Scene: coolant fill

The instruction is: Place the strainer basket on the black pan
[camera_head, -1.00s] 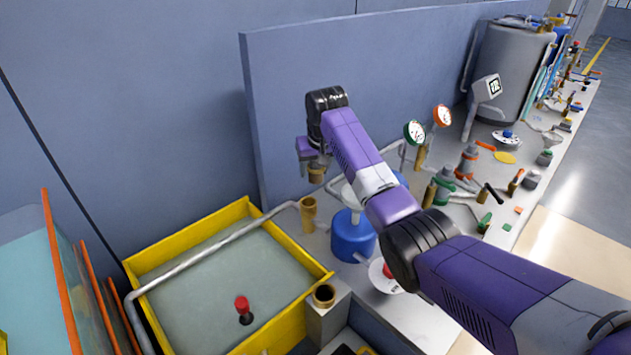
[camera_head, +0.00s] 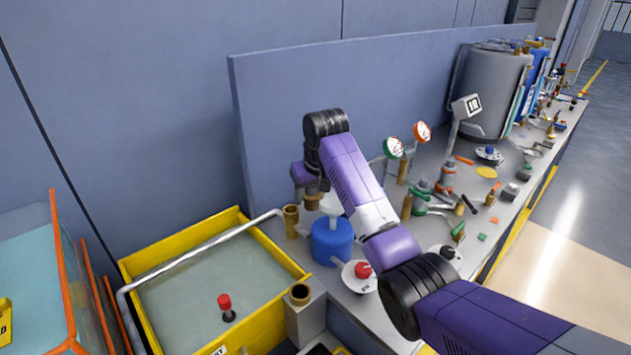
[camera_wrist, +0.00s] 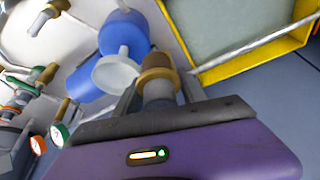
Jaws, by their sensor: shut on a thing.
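My gripper (camera_wrist: 158,95) is shut on a small brass-coloured cylinder with a wide ring, which looks like the strainer basket (camera_wrist: 160,66). In the head view the gripper end (camera_head: 312,185) hangs below the dark wrist, and the held basket (camera_head: 313,194) shows only partly. It is in the air behind and left of a blue canister (camera_head: 331,243) with a white funnel (camera_head: 331,203). I cannot make out the black pan for certain. A dark item at the bottom edge of the head view (camera_head: 320,350) is cut off.
A yellow-rimmed basin (camera_head: 135,262) with a red-topped knob (camera_head: 224,302) lies left. The bench further right holds gauges (camera_head: 394,148), valves and a grey tank (camera_head: 490,92). A panel (camera_head: 330,105) stands behind.

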